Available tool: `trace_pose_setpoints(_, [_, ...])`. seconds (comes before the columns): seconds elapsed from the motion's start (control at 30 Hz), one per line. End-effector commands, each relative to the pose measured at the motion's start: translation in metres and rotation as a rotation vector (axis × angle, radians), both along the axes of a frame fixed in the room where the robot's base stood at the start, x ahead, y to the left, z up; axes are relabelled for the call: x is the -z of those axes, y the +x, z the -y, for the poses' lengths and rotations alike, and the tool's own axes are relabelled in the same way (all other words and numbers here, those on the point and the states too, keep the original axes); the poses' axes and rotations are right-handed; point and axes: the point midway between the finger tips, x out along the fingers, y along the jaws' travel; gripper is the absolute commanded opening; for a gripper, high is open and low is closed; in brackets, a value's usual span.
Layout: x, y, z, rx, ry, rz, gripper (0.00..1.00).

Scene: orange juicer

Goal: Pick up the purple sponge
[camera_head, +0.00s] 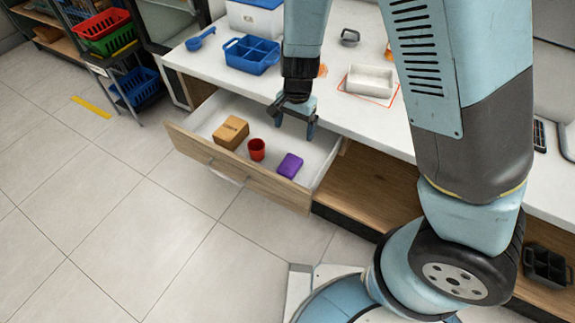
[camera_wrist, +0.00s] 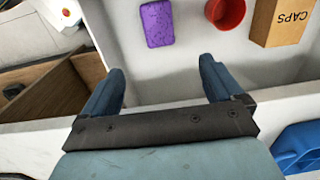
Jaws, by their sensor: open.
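The purple sponge (camera_head: 290,166) lies on the floor of the open drawer (camera_head: 273,182), near its right front corner in the head view. The sponge is apart from the fingers.
A red cup (camera_head: 257,149) and a brown CAPS box (camera_head: 231,132) stand left of the sponge in the drawer. The counter (camera_head: 335,110) edge runs behind my gripper. A blue divided tray (camera_head: 251,55) and a white container (camera_head: 370,81) sit on the counter.

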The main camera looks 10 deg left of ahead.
Motion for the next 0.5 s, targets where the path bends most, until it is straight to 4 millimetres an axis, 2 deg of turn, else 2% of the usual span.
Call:
trace_pose_setpoints(0.27, [0.026, -0.004, -0.006, 0.014, -0.034, 0.007, 0.94])
trace_pose_setpoints(0.5, [0.063, -0.004, -0.006, 0.017, -0.035, 0.005, 0.94])
